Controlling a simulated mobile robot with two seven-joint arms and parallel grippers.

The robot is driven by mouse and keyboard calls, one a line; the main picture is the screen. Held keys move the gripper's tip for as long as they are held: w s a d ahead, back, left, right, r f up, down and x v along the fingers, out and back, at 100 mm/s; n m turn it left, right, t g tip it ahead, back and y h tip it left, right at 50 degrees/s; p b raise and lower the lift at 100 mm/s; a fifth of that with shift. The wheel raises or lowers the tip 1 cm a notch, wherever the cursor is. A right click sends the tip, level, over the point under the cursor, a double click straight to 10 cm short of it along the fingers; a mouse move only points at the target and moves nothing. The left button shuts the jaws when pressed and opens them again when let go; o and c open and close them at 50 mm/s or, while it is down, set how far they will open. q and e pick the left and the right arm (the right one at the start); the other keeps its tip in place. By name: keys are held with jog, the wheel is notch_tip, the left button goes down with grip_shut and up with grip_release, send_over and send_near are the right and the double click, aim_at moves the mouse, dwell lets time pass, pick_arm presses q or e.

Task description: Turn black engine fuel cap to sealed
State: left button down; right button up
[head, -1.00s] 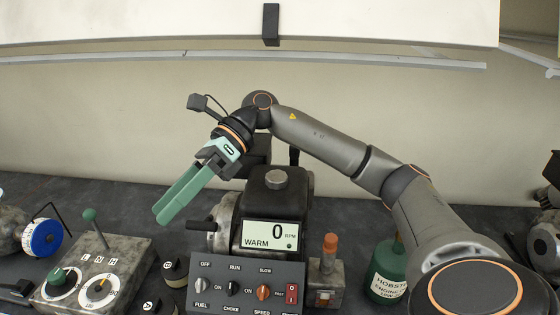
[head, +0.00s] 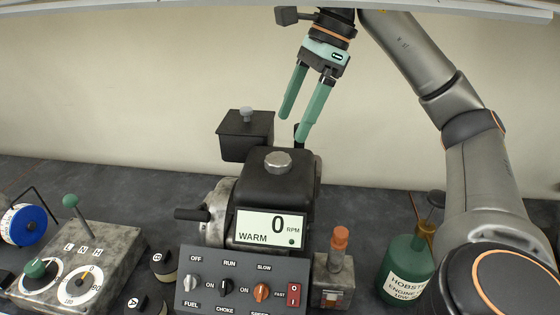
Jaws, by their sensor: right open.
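The black engine (head: 290,190) stands in the middle of the bench, with a round silver ribbed cap (head: 278,161) on top of its black tank. Whether the cap is sealed cannot be told from here. My right gripper (head: 295,127) is open and empty, with green fingers pointing down. In the picture its fingertips are above and slightly right of the cap, apart from it. My left gripper is not in view.
A black box with a grey knob (head: 246,130) stands behind the tank. In front is a switch panel (head: 240,285) below a WARM display (head: 268,229). An orange-topped part (head: 339,238) and a green bottle (head: 405,262) stand right. A lever box (head: 105,245) stands left.

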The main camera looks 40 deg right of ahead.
aim_at(277, 157)
jog(key=x, duration=0.6)
jog(key=shift+f, duration=0.1)
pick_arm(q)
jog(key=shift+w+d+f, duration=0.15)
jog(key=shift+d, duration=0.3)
pick_arm(e)
jog(key=shift+w+a+f, duration=0.15)
jog(key=shift+a+f, duration=0.1)
jog(key=shift+f, duration=0.3)
jog(key=c, duration=1.4)
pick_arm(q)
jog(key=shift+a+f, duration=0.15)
